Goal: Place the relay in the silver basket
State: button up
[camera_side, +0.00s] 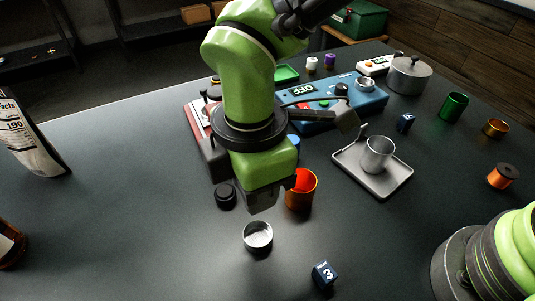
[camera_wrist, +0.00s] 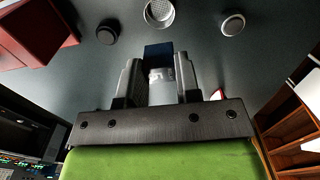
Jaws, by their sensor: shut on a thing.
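My gripper (camera_side: 262,203) points down over the table in the side view. In the wrist view my gripper (camera_wrist: 158,85) is shut on a small piece with a dark blue block (camera_wrist: 158,50) and a pale, shiny part, which I take to be the relay. In the side view the relay is hidden by the gripper. A shallow silver basket (camera_side: 258,236) stands on the table just below and in front of the jaws, apart from them. In the wrist view a round silver basket with a dotted inside (camera_wrist: 159,12) lies beyond the held piece.
An orange cup (camera_side: 301,192) stands close right of the gripper and a black knob (camera_side: 225,194) close left. A dark cube marked 3 (camera_side: 324,274) lies in front. A grey tray (camera_side: 392,187) with a silver cup (camera_side: 378,152) is at right.

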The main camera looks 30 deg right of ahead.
send_over(258, 240)
jog(key=shift+f, duration=4)
jog(key=o, duration=1.1)
jog(key=shift+c, duration=0.2)
jog(key=shift+r, duration=3.55)
